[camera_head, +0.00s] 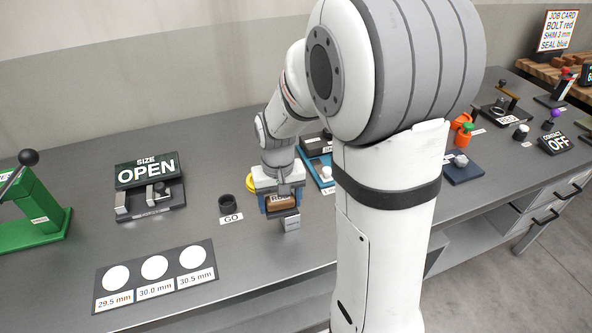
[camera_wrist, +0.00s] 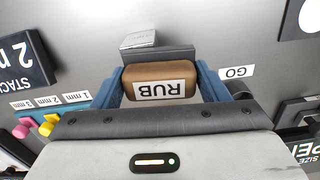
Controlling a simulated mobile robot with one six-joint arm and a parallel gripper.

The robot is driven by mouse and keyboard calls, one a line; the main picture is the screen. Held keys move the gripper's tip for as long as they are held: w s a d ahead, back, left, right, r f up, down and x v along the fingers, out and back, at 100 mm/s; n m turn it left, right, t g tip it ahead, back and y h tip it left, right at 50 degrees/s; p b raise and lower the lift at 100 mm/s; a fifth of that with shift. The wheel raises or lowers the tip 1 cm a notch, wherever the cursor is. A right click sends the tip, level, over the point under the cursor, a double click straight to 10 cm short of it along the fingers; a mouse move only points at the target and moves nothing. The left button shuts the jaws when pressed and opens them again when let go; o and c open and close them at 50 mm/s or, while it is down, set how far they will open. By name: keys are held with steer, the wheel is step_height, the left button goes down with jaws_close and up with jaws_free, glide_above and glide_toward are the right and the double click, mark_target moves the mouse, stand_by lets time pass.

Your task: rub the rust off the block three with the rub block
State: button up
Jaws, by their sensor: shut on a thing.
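The rub block (camera_head: 280,204) is brown with a white RUB label. It also shows in the wrist view (camera_wrist: 160,72), between the blue fingers of my gripper (camera_head: 282,207). My gripper is shut on it, low near the front edge of the bench. A small grey metal block (camera_head: 292,223) is right at the rub block's front side, and shows just beyond it in the wrist view (camera_wrist: 152,38). I cannot read a number on it, so I cannot tell if it is block three. No rust shows on its visible faces, and contact between the two is unclear.
A dark GO ring (camera_head: 226,202) stands left of my gripper. The SIZE OPEN gauge (camera_head: 149,187) and a card with three white discs (camera_head: 156,277) are farther left. A blue tray (camera_head: 318,170) is close behind on the right. Bare bench lies between the gauge and GO ring.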

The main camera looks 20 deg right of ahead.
steer(key=shift+d, duration=1.95)
step_height(320, 180, up, 8)
steer(key=p, duration=0.5)
steer(key=shift+r, duration=0.15)
steer(key=shift+s+d, duration=0.1)
